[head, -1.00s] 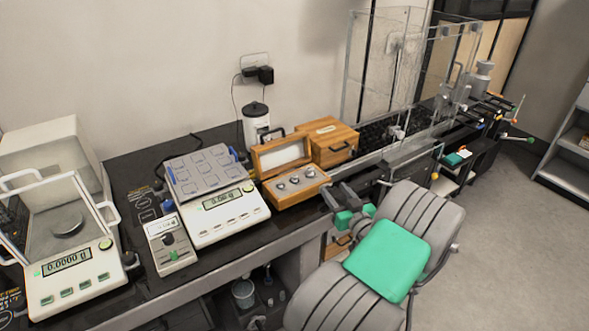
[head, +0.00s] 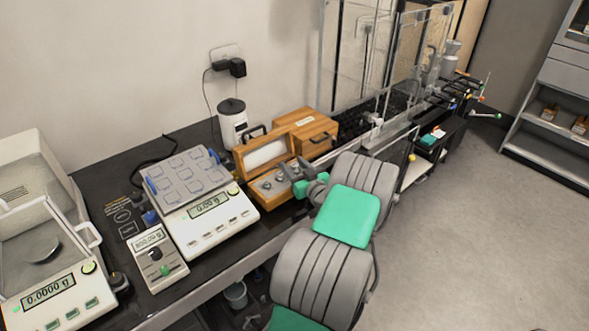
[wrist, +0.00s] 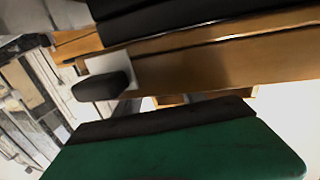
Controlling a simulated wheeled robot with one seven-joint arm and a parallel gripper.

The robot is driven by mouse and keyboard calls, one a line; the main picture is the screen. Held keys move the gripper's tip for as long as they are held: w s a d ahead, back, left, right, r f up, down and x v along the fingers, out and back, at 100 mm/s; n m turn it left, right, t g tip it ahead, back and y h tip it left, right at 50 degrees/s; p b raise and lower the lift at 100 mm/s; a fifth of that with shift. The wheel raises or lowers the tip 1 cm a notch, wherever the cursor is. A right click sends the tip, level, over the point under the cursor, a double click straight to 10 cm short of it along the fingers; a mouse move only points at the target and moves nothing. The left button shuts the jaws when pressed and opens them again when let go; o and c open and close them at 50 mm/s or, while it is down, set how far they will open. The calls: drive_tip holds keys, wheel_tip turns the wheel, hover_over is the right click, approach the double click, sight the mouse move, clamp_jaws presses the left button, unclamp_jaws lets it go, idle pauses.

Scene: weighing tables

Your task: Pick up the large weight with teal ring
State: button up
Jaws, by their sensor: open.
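The open wooden weight box (head: 285,196) stands on the black bench, its lid (head: 266,154) raised. Small silvery weights (head: 266,185) sit inside it. They are too small to tell which has a teal ring, and some are hidden behind my gripper. My gripper (head: 293,178) is open and reaches over the right side of the box from the front right. I see nothing held in it. The wrist view is blurred and close, with wooden surfaces and a dark block; no weight can be made out there.
A closed wooden case (head: 312,134) stands behind the box. A balance (head: 218,222) with a grey segmented tray (head: 184,174) on top is to the left, beside a small meter (head: 157,258). A white canister (head: 232,124) stands at the back. A glass enclosure is at the right.

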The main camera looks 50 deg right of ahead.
drive_tip(key=shift+s, duration=0.1)
clamp_jaws()
idle(0.4)
